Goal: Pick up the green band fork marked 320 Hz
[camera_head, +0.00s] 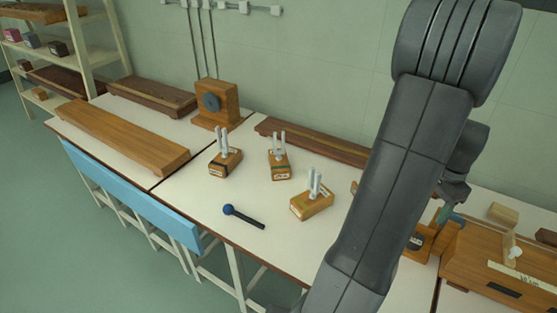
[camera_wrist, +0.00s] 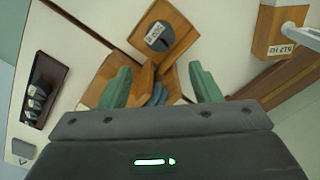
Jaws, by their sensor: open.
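Three tuning forks on wooden boxes stand on the white bench in the head view. The middle fork (camera_head: 280,170) has a green band across its box; its marking is too small to read. The left fork (camera_head: 224,164) has a dark band, and the right fork (camera_head: 312,203) is plainer with a small label. My gripper (camera_head: 452,219) is to the right of all three, partly behind my arm. In the wrist view my gripper (camera_wrist: 158,88) is open, with its green fingers apart over wooden pieces. A box marked 512 Hz (camera_wrist: 279,40) shows at upper right there.
A blue-headed mallet (camera_head: 242,215) lies in front of the forks. A long wooden box (camera_head: 120,137) lies at left, and an upright wooden block with a dark disc (camera_head: 215,104) stands behind. A wooden piece with a black disc (camera_wrist: 160,37) is close to my fingers.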

